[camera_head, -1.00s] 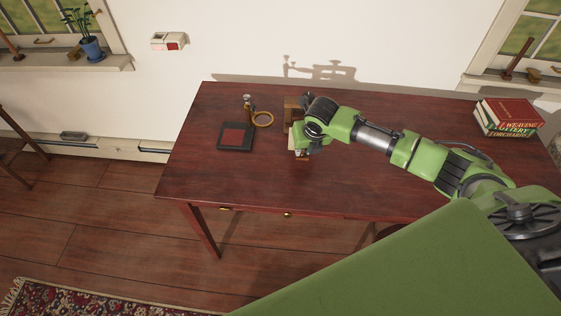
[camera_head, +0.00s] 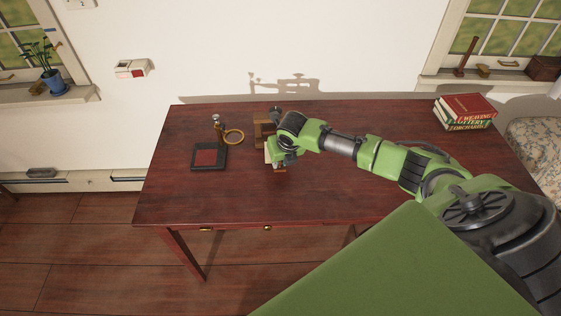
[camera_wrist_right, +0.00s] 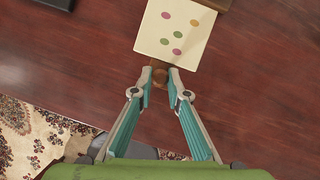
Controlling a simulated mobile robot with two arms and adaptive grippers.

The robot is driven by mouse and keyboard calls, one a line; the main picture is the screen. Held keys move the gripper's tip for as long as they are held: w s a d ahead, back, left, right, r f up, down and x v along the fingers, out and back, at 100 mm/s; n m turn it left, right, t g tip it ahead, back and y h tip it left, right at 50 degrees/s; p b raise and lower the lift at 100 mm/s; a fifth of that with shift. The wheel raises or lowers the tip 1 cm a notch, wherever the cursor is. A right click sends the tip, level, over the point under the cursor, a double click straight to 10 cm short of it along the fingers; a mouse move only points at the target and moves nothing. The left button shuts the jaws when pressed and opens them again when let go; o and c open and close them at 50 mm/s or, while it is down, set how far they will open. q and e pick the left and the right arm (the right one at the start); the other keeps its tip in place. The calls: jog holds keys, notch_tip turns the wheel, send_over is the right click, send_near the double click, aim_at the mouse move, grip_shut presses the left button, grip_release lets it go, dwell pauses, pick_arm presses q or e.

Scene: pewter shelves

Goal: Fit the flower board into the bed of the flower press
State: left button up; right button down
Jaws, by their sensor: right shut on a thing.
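The flower board (camera_wrist_right: 177,32) is a cream square with several coloured dots and a small wooden knob on its near edge. My right gripper (camera_wrist_right: 160,88) is shut on that knob. In the head view the gripper (camera_head: 275,163) largely hides the board, just in front of a wooden stand (camera_head: 263,128). I cannot tell whether the board touches the stand. What looks like the flower press, a dark base (camera_head: 196,165) with a reddish bed, lies to the left, apart from the board. Its bed looks empty. My left gripper is not in view.
A brass-coloured ring (camera_head: 234,137) and a small upright post (camera_head: 216,124) are behind the press. Stacked books (camera_head: 465,110) lie at the table's back right. The table (camera_head: 190,200) is clear in front of the press and board.

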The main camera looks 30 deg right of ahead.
jog(key=shift+d+b+x, duration=0.15)
jog(key=shift+b+x, duration=0.8)
jog(key=shift+x, duration=0.2)
jog(key=shift+d+b+x, duration=0.15)
jog(key=shift+b+x, duration=0.75)
jog(key=shift+x, duration=0.3)
jog(key=shift+w+d+r, duration=0.15)
jog(key=shift+w+r, duration=0.1)
jog(key=shift+w, duration=0.15)
jog(key=shift+p, duration=0.3)
jog(key=shift+w+d+b, duration=0.15)
jog(key=shift+w+b, duration=0.1)
jog(key=shift+b, duration=0.05)
